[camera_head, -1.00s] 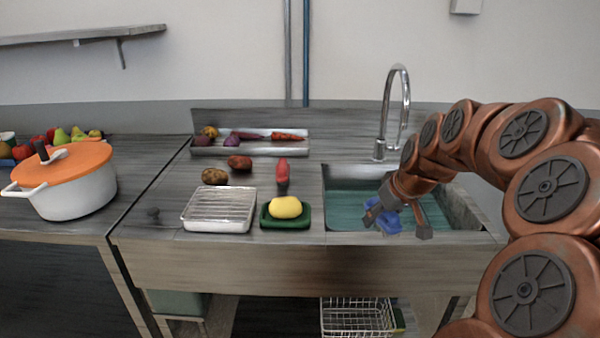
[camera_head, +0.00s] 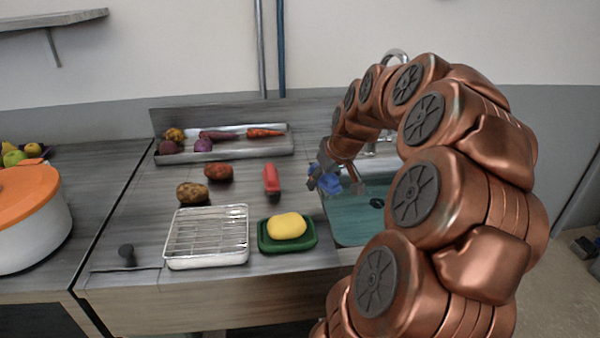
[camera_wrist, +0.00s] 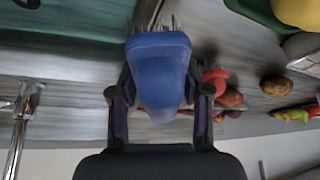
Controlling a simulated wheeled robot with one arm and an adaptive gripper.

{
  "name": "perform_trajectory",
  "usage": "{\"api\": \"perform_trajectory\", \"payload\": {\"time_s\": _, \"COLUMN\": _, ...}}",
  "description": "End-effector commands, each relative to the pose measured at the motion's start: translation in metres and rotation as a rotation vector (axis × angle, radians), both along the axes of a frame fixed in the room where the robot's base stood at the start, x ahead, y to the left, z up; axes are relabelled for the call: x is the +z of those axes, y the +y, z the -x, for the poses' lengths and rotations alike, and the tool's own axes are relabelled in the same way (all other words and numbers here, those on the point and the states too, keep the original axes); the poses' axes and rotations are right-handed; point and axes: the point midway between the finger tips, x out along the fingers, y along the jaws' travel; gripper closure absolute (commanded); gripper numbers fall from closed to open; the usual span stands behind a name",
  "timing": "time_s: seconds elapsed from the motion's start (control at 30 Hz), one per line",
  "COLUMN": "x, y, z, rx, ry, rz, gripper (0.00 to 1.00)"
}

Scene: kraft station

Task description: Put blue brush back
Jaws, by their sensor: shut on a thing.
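My gripper (camera_head: 338,176) is shut on the blue brush (camera_head: 325,182) and holds it at the left rim of the sink (camera_head: 350,232). In the wrist view, the brush (camera_wrist: 158,72) sits between the two fingers (camera_wrist: 160,105), its blue body facing the camera. The gripper and arm hide part of the sink. A green tray (camera_head: 287,246) with a yellow sponge (camera_head: 286,225) on it stands on the counter, lower left of the gripper.
A white wire-rack tray (camera_head: 207,262) stands left of the green tray. A red-handled tool (camera_head: 271,179) and two potatoes (camera_head: 218,172) lie behind them. A metal tray of vegetables (camera_head: 225,151) is at the back. The orange-lidded pot (camera_head: 25,220) stands far left.

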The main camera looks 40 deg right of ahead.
Motion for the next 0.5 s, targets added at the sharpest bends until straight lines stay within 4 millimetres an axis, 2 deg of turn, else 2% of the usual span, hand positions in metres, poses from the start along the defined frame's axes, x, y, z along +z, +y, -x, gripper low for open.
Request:
{"api": "perform_trajectory", "payload": {"time_s": 0.1, "x": -0.001, "y": -0.004, "z": -0.020, "rx": 0.004, "ry": 0.002, "rz": -0.003, "gripper": 0.90}}
{"api": "perform_trajectory", "payload": {"time_s": 0.5, "x": -0.008, "y": -0.020, "z": -0.077, "rx": 0.004, "ry": 0.003, "rz": -0.002, "gripper": 0.90}}
